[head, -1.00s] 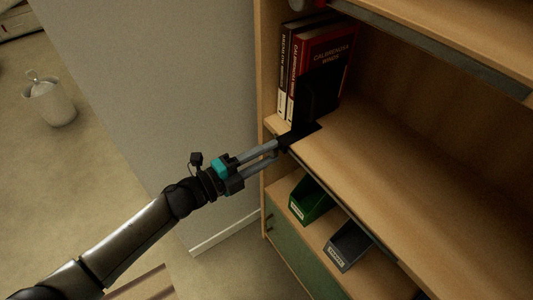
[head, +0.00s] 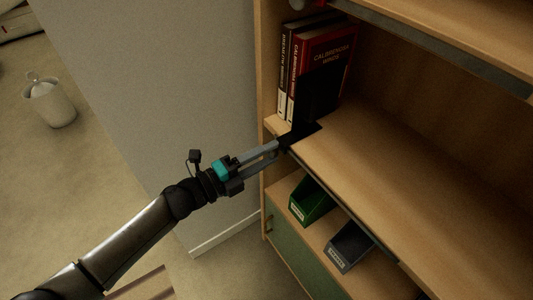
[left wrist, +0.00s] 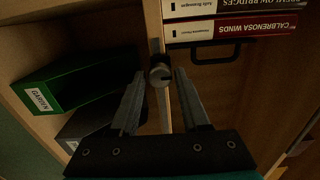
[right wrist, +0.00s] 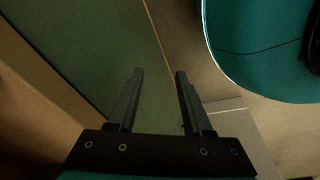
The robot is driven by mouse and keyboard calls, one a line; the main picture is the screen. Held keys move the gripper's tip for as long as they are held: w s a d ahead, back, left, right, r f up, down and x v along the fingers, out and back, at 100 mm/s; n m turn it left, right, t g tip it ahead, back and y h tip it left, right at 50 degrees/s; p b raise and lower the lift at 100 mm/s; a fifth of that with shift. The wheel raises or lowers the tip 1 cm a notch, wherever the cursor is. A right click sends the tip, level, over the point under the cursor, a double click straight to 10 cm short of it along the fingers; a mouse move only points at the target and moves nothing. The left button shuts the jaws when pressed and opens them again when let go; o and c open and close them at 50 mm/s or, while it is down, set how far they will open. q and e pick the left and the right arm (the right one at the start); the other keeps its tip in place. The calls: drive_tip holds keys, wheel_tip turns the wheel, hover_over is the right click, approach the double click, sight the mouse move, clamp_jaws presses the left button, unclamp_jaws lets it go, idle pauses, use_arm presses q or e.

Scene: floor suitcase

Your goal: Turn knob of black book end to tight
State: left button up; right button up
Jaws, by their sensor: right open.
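The black book end (head: 316,97) stands upright on the shelf against the red book, its dark base reaching the shelf's front edge. Its knob (left wrist: 160,74) shows in the left wrist view as a small round metal piece at the shelf edge. My left gripper (head: 278,146) is at that edge in the head view. In the left wrist view its fingers (left wrist: 157,78) are apart, one on each side of the knob, with gaps visible between knob and fingers. My right gripper (right wrist: 158,75) is open and empty, low down before a green panel; it is not in the head view.
Several books, among them a red one (head: 328,55), stand at the shelf's left end. The shelf (head: 400,150) is bare to their right. A green file box (head: 311,203) and a grey one (head: 347,246) sit on the shelf below. A white bin (head: 50,102) stands on the floor.

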use_arm(q)
drive_tip(key=shift+o, duration=1.3)
use_arm(e)
drive_tip(key=shift+w, duration=0.2)
drive_tip(key=shift+r, duration=0.1)
use_arm(q)
drive_tip(key=shift+s+a, duration=0.2)
drive_tip(key=shift+a, duration=0.05)
drive_tip(key=p+v, duration=0.2)
drive_tip(key=v, duration=1.2)
drive_tip(key=shift+s+a, duration=0.2)
drive_tip(key=shift+a, duration=0.05)
use_arm(e)
drive_tip(key=s+d, duration=0.1)
drive_tip(key=s+f, duration=0.1)
drive_tip(key=s+d+f, duration=0.1)
drive_tip(key=shift+s+d, duration=0.3)
